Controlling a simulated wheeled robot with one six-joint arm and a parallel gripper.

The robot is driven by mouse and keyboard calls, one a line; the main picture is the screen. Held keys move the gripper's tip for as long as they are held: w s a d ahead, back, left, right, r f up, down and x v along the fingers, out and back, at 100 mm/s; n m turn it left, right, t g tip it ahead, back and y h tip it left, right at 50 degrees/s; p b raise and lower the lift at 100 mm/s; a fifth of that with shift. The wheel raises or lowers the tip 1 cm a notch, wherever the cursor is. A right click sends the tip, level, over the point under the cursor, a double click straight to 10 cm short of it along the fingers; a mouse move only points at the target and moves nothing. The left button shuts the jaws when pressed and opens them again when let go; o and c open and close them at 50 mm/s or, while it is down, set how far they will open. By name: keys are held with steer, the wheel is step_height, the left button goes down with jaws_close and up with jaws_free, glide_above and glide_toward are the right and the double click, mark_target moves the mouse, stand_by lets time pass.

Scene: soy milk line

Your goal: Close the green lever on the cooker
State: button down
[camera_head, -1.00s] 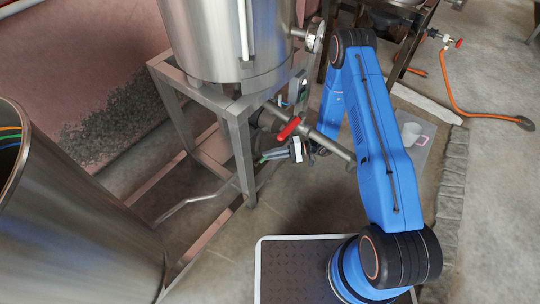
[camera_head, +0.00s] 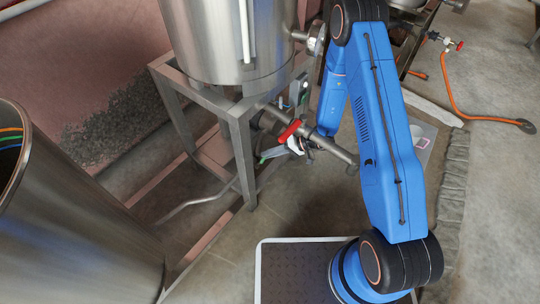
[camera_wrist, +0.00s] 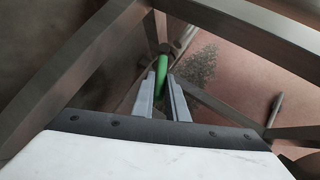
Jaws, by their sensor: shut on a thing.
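The cooker (camera_head: 215,45) is a large steel vessel on a metal stand at the upper middle of the head view. A steel pipe with a red lever (camera_head: 290,131) runs out below it. The green lever (camera_wrist: 163,76) shows in the wrist view as a slim green bar between my fingertips; a small green part (camera_head: 269,155) shows beside my gripper in the head view. My gripper (camera_wrist: 162,90) is shut on the green lever, with a grey finger on each side. It is under the pipe (camera_head: 340,152), and the lever's near end is partly hidden by the fingers.
The stand's legs and beams (camera_head: 240,150) are close around my gripper, and beams (camera_wrist: 165,15) cross the top of the wrist view. A large steel drum (camera_head: 75,210) stands at the left. An orange hose (camera_head: 455,100) lies on the floor at the right.

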steer(key=shift+s+a+r+n+t+h, duration=0.15)
steer(key=shift+s+r+n+t+h, duration=0.1)
steer(key=shift+r+n+t+h, duration=0.2)
stand_by(0.4)
steer(key=c, duration=1.7)
jaws_free()
steer(key=shift+c, duration=0.2)
steer(key=w+v, duration=0.1)
steer(key=v, duration=1.6)
steer(key=shift+s+r, duration=0.2)
steer(key=shift+s, duration=0.3)
